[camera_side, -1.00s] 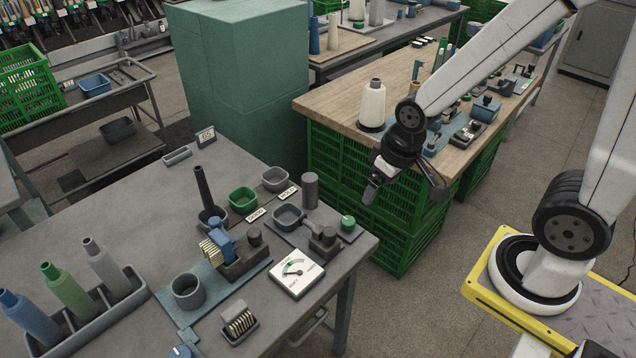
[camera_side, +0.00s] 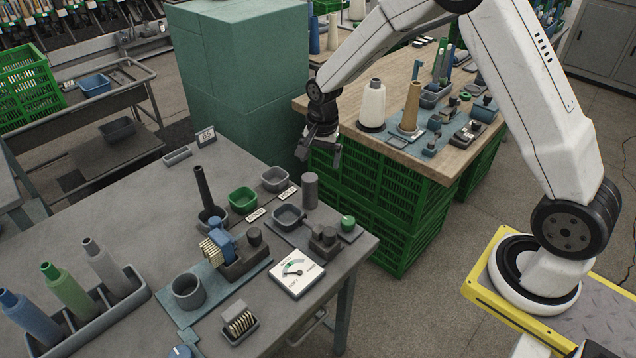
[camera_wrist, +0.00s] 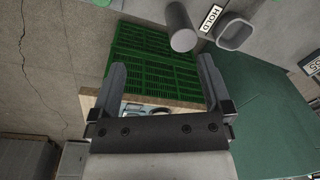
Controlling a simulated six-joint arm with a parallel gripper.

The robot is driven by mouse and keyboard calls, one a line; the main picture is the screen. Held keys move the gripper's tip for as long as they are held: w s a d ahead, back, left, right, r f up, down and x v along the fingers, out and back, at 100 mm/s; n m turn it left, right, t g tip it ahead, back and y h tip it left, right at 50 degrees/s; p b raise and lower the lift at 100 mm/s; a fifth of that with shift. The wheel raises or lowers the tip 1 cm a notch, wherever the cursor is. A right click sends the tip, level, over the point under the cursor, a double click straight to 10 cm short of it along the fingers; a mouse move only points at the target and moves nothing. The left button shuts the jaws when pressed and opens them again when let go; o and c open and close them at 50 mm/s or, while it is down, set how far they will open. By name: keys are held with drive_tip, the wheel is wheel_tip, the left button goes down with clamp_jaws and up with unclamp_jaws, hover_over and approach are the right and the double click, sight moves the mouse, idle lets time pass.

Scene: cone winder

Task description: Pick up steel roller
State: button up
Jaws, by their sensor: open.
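The steel roller (camera_side: 310,191) is a plain grey cylinder standing upright on the grey table, near its back right side. In the wrist view the roller (camera_wrist: 181,27) shows beyond my fingertips, toward the top of the picture. My gripper (camera_side: 322,153) is open and empty, in the air above and a little behind the roller, apart from it. In the wrist view my gripper (camera_wrist: 163,72) has its two fingers spread wide with nothing between them.
Near the roller are a grey bowl (camera_side: 274,179), a green bowl (camera_side: 243,200), a grey square tray (camera_side: 289,217), a green knob (camera_side: 347,222) and a dial gauge (camera_side: 297,272). Green crates (camera_side: 376,195) stand under the wooden table behind. A teal cabinet (camera_side: 240,90) is close behind my gripper.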

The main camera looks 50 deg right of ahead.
sight(310, 177)
drive_tip(key=w+f+m, duration=0.1)
drive_tip(key=w+f, duration=0.1)
drive_tip(key=w+d+f+m, duration=0.1)
drive_tip(key=m, duration=0.1)
drive_tip(key=w+d+f+m, duration=0.1)
drive_tip(key=w+f+m, duration=0.1)
drive_tip(key=shift+w+d+f+g, duration=0.15)
drive_tip(key=shift+w+f+g, duration=0.2)
drive_tip(key=shift+g, duration=0.05)
drive_tip(key=shift+f, duration=0.1)
drive_tip(key=shift+f, duration=1.2)
drive_tip(key=shift+f, duration=2.6)
clamp_jaws()
